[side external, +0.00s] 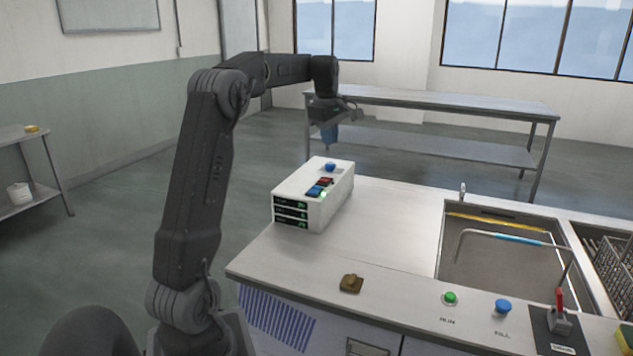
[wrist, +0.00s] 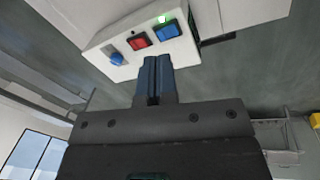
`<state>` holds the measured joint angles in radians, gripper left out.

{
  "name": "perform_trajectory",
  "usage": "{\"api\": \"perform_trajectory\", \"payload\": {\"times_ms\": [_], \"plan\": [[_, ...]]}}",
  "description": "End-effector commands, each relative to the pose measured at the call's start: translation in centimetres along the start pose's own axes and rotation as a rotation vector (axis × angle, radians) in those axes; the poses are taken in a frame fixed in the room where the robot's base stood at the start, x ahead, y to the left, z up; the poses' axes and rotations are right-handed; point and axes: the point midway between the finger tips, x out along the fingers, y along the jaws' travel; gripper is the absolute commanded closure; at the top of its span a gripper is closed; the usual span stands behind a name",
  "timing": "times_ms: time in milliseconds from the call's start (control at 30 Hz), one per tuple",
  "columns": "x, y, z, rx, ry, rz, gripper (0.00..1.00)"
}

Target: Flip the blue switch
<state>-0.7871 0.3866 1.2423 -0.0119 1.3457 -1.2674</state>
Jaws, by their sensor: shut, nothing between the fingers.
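The white control box (side external: 320,210) stands on the left part of the steel counter. On its top are a blue switch (side external: 313,191), a red switch (side external: 326,181) and a blue knob (side external: 330,166). In the wrist view the blue switch (wrist: 167,31) is near the box's right end, with a lit green lamp beside it. The red switch (wrist: 138,39) is in the middle and the knob (wrist: 117,58) at the left. My gripper (side external: 328,137) is above and behind the box, apart from it. Its blue fingers (wrist: 154,66) are shut and empty, pointing toward the box.
A brown knob (side external: 351,284), a green button (side external: 450,298), a blue button (side external: 502,306) and a red-handled lever (side external: 559,305) line the counter's front. The sink (side external: 450,262) with its tap is at the right. The counter between box and sink is clear.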

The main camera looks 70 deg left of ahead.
Motion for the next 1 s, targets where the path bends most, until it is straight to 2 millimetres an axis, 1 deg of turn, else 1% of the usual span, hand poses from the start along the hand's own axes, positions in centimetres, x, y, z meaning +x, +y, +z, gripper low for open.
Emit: {"api": "perform_trajectory", "payload": {"times_ms": [33,100,200,300,667,767,867,1000], "plan": [[0.9,0.6,-1.9,-0.077,0.001,-0.015,1.0],[1.6,1.0,-3.8,-0.161,0.002,-0.027,1.0],[2.4,1.4,-5.7,-0.245,0.003,-0.039,1.0],[2.8,1.5,-6.7,-0.29,0.004,-0.045,1.0],[2.9,1.5,-6.8,-0.302,0.005,-0.047,1.0],[3.2,1.5,-6.8,-0.301,0.004,-0.048,1.0],[4.3,1.4,-6.8,-0.3,0.004,-0.05,1.0],[6.8,1.3,-6.8,-0.3,0.003,-0.051,1.0]]}}
